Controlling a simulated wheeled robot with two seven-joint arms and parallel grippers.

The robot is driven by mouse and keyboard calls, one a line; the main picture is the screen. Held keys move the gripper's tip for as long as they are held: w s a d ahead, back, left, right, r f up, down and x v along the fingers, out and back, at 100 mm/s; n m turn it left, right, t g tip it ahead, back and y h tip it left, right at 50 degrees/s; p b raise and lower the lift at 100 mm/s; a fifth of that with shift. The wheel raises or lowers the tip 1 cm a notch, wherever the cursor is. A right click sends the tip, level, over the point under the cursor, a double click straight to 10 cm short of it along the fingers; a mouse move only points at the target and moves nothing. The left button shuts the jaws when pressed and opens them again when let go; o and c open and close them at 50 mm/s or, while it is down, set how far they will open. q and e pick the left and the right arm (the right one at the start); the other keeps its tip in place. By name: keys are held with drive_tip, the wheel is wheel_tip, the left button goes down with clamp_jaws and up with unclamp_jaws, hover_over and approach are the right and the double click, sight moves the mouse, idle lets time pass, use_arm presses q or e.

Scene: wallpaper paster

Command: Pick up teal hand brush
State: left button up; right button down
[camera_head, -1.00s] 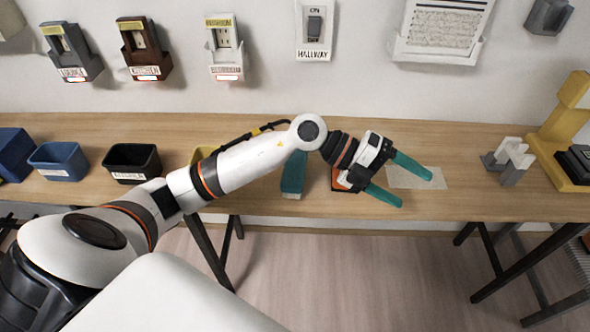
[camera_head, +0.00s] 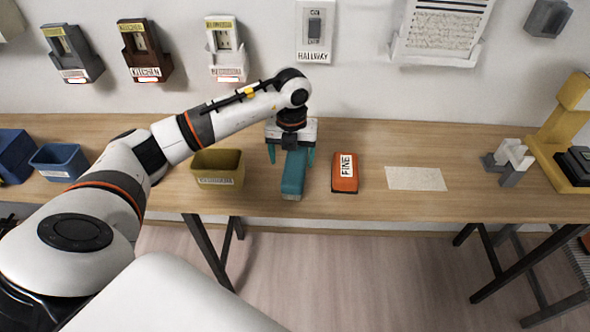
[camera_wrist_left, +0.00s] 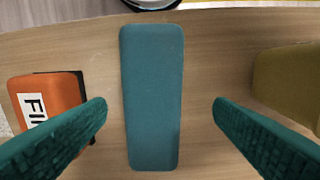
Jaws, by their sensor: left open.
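The teal hand brush (camera_head: 293,176) lies on the wooden table, its long side running from the back toward the front edge. In the left wrist view the brush (camera_wrist_left: 152,95) shows as a long rounded teal bar in the middle. My left gripper (camera_head: 291,158) is open above the brush, pointing down. Its teal fingers are on either side of the brush, apart from it, with a wider gap on the right in the left wrist view (camera_wrist_left: 160,112). The gripper is empty. My right gripper is not in view.
An orange block marked FINE (camera_head: 345,173) lies just right of the brush. A yellow bin (camera_head: 218,170) stands to the left, with a blue bin (camera_head: 60,161) farther left. A beige sheet (camera_head: 416,179) lies flat to the right. The wall with switches is behind.

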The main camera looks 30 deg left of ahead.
sight(295, 164)
use_arm(q)
drive_tip(key=f, duration=0.2)
drive_tip(key=w+f+p, duration=0.1)
drive_tip(key=f, duration=0.2)
drive_tip(key=shift+d+f, duration=0.15)
drive_tip(key=shift+f, duration=0.2)
drive_tip(key=c, duration=1.2)
